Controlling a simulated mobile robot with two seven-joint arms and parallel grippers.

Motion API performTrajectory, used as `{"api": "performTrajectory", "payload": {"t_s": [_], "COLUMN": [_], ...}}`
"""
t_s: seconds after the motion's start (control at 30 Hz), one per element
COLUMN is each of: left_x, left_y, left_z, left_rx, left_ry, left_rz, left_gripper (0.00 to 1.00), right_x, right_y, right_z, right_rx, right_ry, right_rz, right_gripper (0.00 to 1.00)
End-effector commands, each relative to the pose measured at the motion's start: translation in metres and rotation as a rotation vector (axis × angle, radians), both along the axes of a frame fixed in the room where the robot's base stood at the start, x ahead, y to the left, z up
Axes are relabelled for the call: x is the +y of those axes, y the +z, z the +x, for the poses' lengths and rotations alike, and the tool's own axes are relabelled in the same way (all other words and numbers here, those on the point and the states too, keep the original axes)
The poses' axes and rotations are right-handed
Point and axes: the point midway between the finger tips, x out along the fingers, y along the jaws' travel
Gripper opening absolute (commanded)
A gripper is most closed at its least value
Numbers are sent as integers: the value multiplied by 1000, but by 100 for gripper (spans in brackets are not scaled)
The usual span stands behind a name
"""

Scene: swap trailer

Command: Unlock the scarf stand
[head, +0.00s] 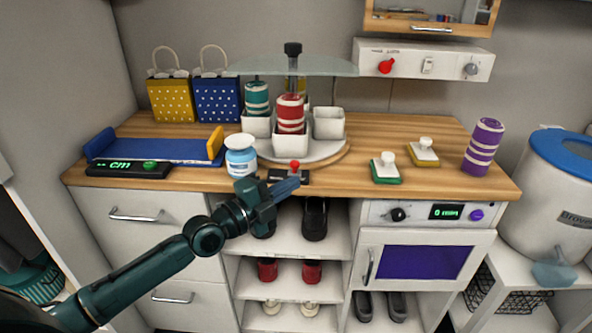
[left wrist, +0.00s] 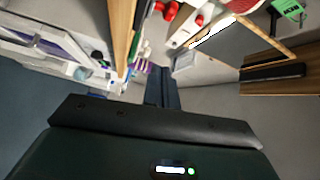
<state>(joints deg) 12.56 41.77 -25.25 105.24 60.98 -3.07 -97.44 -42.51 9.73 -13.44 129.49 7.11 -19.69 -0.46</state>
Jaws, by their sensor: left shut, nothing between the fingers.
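The scarf stand is a round turntable (head: 332,151) with a domed clear top (head: 330,67), a black knob on its post and several white cups. A red rolled scarf (head: 290,115) stands in the front cup and a teal one (head: 257,98) in the cup behind left. At the stand's front, a small black latch block (head: 289,177) with a red-knobbed lever (head: 295,167) sits near the counter edge. My left gripper (head: 287,187) is shut and empty, its fingertips just in front of the block; contact cannot be told. Its closed fingers show in the left wrist view (left wrist: 160,88).
Green (head: 386,169) and yellow (head: 424,152) stamps and a purple roll (head: 483,148) are at right. Open shoe shelves (head: 290,241) lie below the counter edge.

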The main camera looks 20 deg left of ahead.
Motion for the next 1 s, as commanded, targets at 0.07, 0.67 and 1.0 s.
{"api": "performTrajectory", "payload": {"t_s": [0.07, 0.67, 1.0], "left_x": [-10, -1, 5], "left_y": [3, -6, -3], "left_z": [16, 66, 66], "left_rx": [-3, 0, 0], "left_ry": [0, 1, 0], "left_rz": [-4, 2, 1], "left_gripper": [0, 0, 0], "right_x": [0, -10, -12], "right_y": [0, 1, 7], "right_z": [0, -6, -6], "right_rx": [3, -85, -106], "right_ry": [0, -21, -25], "right_rz": [0, -10, -10], "right_gripper": [36, 36, 36]}}
